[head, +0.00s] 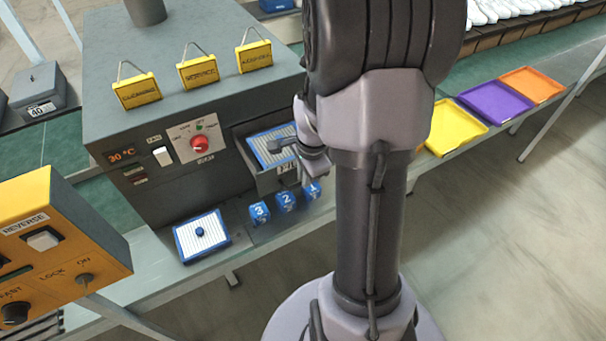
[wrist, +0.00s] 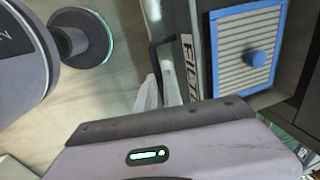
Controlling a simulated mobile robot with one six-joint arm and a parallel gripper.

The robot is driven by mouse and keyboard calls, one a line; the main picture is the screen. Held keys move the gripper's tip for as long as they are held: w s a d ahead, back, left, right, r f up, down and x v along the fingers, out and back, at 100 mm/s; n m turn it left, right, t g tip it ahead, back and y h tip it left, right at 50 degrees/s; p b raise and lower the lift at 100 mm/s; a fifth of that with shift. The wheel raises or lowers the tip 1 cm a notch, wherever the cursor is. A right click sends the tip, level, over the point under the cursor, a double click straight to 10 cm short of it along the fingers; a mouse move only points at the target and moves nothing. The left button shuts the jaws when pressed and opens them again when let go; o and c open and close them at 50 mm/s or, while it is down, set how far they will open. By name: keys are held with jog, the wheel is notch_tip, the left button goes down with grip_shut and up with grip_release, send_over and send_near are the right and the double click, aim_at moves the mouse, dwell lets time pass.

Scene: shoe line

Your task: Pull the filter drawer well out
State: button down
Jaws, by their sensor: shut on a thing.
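The filter drawer (head: 268,181) stands partly out of the dark grey machine (head: 187,110) in the head view, open at the top. A white ribbed filter with a blue frame (head: 262,150) lies in it; its blue knob (wrist: 256,58) shows in the wrist view. The drawer front bears a label (wrist: 189,66), partly readable, and a dark bar handle (wrist: 154,62). My gripper (head: 308,177) is at the drawer front, its pale fingers (wrist: 149,94) shut on the handle. My wrist hides part of the drawer front in the head view.
Blue number blocks (head: 286,201) stand on the bench below the drawer. A second blue-framed filter (head: 187,243) lies to their left. An orange control box (head: 75,232) is at the left. Yellow (head: 452,128), purple (head: 495,103) and orange (head: 531,85) trays lie at the right.

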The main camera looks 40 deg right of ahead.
jog(key=shift+s+a, duration=0.15)
jog(key=shift+s, duration=0.55)
jog(key=c, duration=1.5)
grip_release()
jog(key=s+r+p, duration=0.1)
jog(key=r, duration=0.4)
jog(key=s+r+p, duration=0.1)
jog(key=r+p, duration=0.1)
jog(key=r, duration=0.4)
jog(key=s+r+p, duration=0.1)
jog(key=r+p, duration=0.1)
jog(key=r, duration=0.4)
jog(key=shift+a+r, duration=0.1)
jog(key=shift+a, duration=0.3)
